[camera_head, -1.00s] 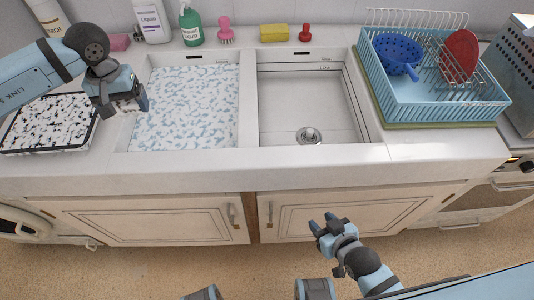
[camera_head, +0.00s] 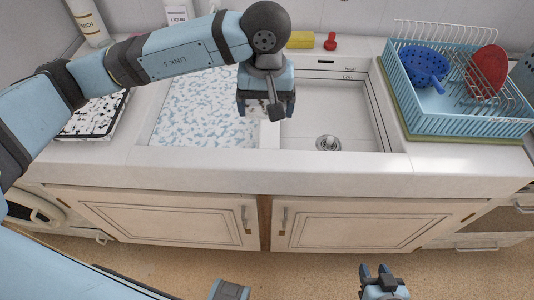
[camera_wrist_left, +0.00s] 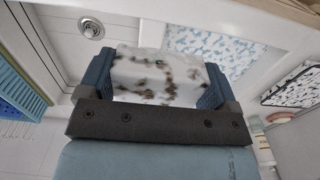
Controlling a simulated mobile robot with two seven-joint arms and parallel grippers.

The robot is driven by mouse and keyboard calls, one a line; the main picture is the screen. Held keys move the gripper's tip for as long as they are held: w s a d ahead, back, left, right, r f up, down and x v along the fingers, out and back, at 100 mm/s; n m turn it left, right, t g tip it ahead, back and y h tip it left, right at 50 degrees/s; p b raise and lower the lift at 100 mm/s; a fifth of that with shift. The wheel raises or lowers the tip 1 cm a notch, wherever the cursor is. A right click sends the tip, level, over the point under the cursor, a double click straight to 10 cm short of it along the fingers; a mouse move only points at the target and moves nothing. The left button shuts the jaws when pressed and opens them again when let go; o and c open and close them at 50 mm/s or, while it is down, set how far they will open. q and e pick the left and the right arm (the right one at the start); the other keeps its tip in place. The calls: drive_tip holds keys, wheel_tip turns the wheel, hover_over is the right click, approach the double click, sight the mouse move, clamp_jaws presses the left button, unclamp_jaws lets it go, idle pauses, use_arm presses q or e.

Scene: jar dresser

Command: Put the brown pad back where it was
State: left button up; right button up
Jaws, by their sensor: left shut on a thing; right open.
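My left gripper (camera_head: 266,112) is over the divider between the two sink basins. It is shut on a block (camera_wrist_left: 155,75) that is mostly white with brown patches. This looks like the brown pad covered in suds, though little brown shows. In the left wrist view the block sits between the two blue fingers (camera_wrist_left: 155,85). My right gripper (camera_head: 377,271) is open and empty, low in front of the cabinet. The left basin (camera_head: 205,105) is full of bluish water with white foam. The right basin (camera_head: 335,105) is empty, with its drain showing.
A foam-covered dark tray (camera_head: 92,118) lies left of the sink, partly behind my left arm. A yellow sponge (camera_head: 300,40) and a red stopper (camera_head: 330,41) stand at the back rim. A blue dish rack (camera_head: 465,115) with a blue strainer and red plate stands right.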

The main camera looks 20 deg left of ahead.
sight(266, 161)
use_arm(q)
wheel_tip(266, 161, down, 16)
drive_tip(key=shift+f+p, duration=0.1)
drive_tip(key=shift+p, duration=0.55)
drive_tip(key=shift+f, duration=0.2)
drive_tip(key=shift+f+b, duration=0.25)
drive_tip(key=shift+b, duration=0.15)
drive_tip(key=o, duration=0.7)
drive_tip(key=shift+r, duration=0.15)
drive_tip(key=shift+r, duration=0.1)
drive_tip(key=shift+r+p, duration=0.25)
drive_tip(key=shift+p, duration=0.3)
drive_tip(key=shift+r+b, duration=0.9)
drive_tip(key=shift+r, duration=4.95)
